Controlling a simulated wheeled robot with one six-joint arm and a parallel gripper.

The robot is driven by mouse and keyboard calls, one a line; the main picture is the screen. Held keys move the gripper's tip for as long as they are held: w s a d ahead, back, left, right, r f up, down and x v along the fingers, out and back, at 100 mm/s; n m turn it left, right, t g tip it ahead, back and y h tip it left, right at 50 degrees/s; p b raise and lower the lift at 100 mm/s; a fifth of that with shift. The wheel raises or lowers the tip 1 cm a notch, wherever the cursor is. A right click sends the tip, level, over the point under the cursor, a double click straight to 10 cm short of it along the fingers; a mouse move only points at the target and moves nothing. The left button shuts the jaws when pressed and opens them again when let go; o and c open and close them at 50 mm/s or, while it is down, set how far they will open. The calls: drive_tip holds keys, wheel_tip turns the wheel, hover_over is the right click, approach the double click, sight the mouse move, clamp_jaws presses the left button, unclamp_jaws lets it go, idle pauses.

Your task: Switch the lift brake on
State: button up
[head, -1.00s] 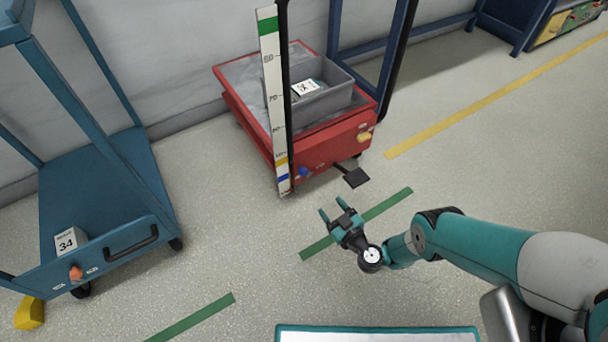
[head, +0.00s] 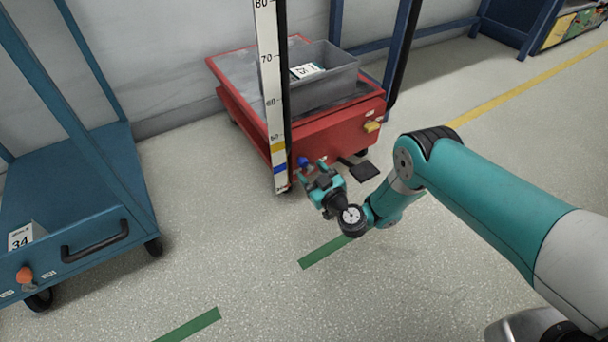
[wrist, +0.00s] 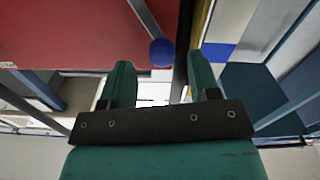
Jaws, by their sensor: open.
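The red lift (head: 330,139) stands against the wall in the head view. A blue knob (head: 303,162) sits low on its front face, near the scale post; this looks like the brake control. The wrist view shows the blue knob (wrist: 162,52) on a grey lever, just beyond and between my fingertips. My gripper (head: 318,168) is open and empty, close in front of the knob. In the wrist view its two teal fingers (wrist: 160,75) stand apart. I cannot tell whether they touch the knob. A yellow knob (head: 372,127) is at the right of the lift's front.
A black pedal (head: 363,171) sticks out at the lift's foot. A scale post (head: 271,100) rises beside my gripper. A grey bin (head: 325,88) stands on the lift. A blue cart (head: 95,215) with an orange knob (head: 25,275) is at left. Floor between is clear.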

sight(305, 165)
drive_tip(key=b, duration=0.4)
drive_tip(key=shift+w+a+f, duration=0.25)
drive_tip(key=shift+w+f, duration=0.1)
drive_tip(key=shift+w, duration=0.05)
drive_tip(key=shift+b, duration=0.7)
drive_tip(key=b, duration=0.2)
drive_tip(key=shift+a+b, duration=0.15)
drive_tip(key=shift+b, duration=0.25)
drive_tip(key=shift+w+a+r+p, duration=0.25)
drive_tip(key=shift+r+p, duration=0.15)
drive_tip(key=shift+x, duration=1.15)
drive_tip(key=shift+d, duration=0.1)
clamp_jaws()
